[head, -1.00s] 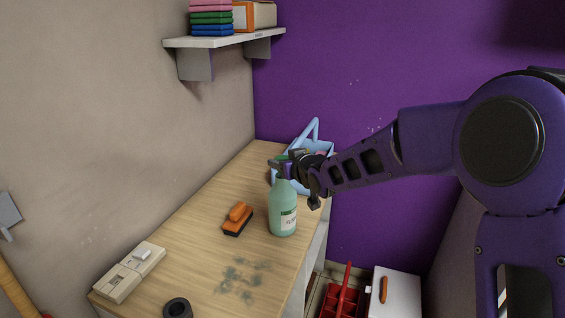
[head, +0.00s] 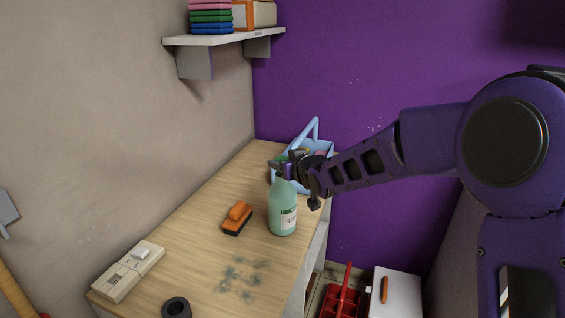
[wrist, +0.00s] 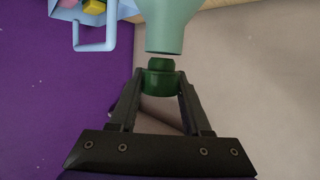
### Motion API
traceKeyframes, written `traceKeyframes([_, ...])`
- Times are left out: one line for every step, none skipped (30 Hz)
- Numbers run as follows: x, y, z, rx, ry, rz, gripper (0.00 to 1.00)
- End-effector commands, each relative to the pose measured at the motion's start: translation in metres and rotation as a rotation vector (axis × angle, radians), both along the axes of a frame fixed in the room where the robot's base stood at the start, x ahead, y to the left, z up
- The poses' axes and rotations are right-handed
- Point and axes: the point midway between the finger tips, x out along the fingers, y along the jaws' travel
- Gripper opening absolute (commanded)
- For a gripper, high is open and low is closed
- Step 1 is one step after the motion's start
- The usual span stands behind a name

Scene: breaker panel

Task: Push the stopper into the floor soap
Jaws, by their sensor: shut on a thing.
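The floor soap is a pale green bottle (head: 283,212) with a white label, upright near the right edge of the wooden worktop. In the wrist view its shoulder and neck (wrist: 166,32) come in from the top. My gripper (wrist: 160,92) is shut on a dark green stopper (wrist: 160,80). The stopper's narrow end faces the bottle mouth and looks lined up with it, slightly left of its middle. A thin gap shows between them in the wrist view. In the head view my gripper (head: 284,171) is at the bottle's top, and the stopper is mostly hidden there.
A light blue basket (head: 314,128) with items stands behind the bottle. An orange brush (head: 237,218) lies left of it. A beige switch box (head: 128,272) and a dark roll (head: 176,308) are nearer. Dark stains (head: 240,278) mark the worktop. A shelf (head: 225,39) hangs above.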

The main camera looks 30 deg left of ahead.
Motion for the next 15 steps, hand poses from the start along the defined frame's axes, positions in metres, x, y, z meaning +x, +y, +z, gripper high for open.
traceKeyframes([0.000,0.000,-0.003,0.000,0.000,0.000,0.00])
traceKeyframes([0.000,0.000,-0.004,0.000,0.000,0.000,0.00])
traceKeyframes([0.000,0.000,-0.004,0.000,0.000,0.000,0.00])
traceKeyframes([0.000,0.000,-0.005,0.000,0.000,0.000,0.00])
traceKeyframes([0.000,0.000,-0.006,0.000,0.000,0.000,0.00])
traceKeyframes([0.000,0.000,-0.007,0.000,0.000,0.000,0.00])
traceKeyframes([0.000,0.000,-0.008,0.000,0.000,0.000,0.00])
traceKeyframes([0.000,0.000,-0.009,0.000,0.000,0.000,0.00])
traceKeyframes([0.000,0.000,-0.010,0.000,0.000,0.000,0.00])
traceKeyframes([0.000,0.000,-0.010,0.000,0.000,0.000,0.00])
traceKeyframes([0.000,0.000,-0.011,0.000,0.000,0.000,0.00])
traceKeyframes([0.000,0.000,-0.012,0.000,0.000,0.000,0.00])
traceKeyframes([0.000,0.000,-0.013,0.000,0.000,0.000,0.00])
traceKeyframes([0.000,0.000,-0.014,0.000,0.000,0.000,0.00])
traceKeyframes([0.000,0.000,-0.015,0.000,0.000,0.000,0.00])
